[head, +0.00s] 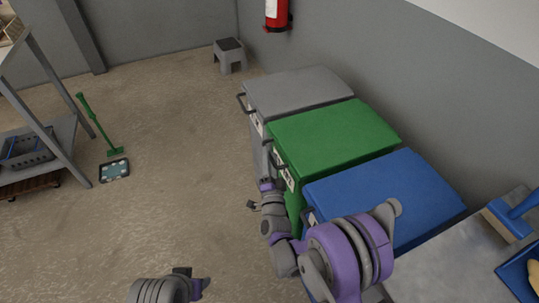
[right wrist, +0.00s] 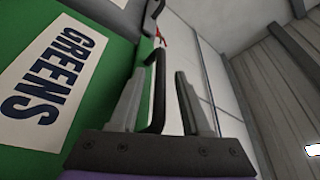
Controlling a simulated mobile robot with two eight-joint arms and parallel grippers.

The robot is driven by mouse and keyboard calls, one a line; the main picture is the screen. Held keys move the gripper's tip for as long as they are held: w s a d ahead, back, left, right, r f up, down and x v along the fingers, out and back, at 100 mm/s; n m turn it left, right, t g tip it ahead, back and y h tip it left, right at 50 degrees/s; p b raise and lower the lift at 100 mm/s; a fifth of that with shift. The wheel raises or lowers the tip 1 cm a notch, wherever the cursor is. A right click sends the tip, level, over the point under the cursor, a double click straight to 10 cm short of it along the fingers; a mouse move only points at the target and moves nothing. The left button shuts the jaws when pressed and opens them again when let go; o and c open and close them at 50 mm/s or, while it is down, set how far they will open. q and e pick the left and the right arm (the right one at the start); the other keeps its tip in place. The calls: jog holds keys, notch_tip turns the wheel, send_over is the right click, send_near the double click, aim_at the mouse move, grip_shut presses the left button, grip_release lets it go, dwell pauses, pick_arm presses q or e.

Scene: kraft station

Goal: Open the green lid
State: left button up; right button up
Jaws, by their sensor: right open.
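The green bin's lid (head: 335,132) is down, lying flat across the bin in the head view. Its dark handle (head: 275,158) is on the left-facing front edge. In the right wrist view the black bar handle (right wrist: 158,85) passes between the two fingers of my right gripper (right wrist: 160,100). The fingers are apart, one on each side of the bar. In the head view my right gripper (head: 268,180) is small and partly hidden at the front of the green bin. Part of my left wrist (head: 195,286) shows at the bottom; its fingers are hidden.
A grey-lidded bin (head: 298,90) stands behind the green one and a blue-lidded bin (head: 385,192) in front, both close beside it. A grey stool (head: 229,56) stands by the back wall. A green-handled tool (head: 98,124) and shelving are at left. The middle floor is clear.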

jog(key=shift+w+r, duration=0.1)
jog(key=shift+w, duration=0.45)
grip_shut()
jog(key=shift+a, duration=0.1)
dwell(1.0)
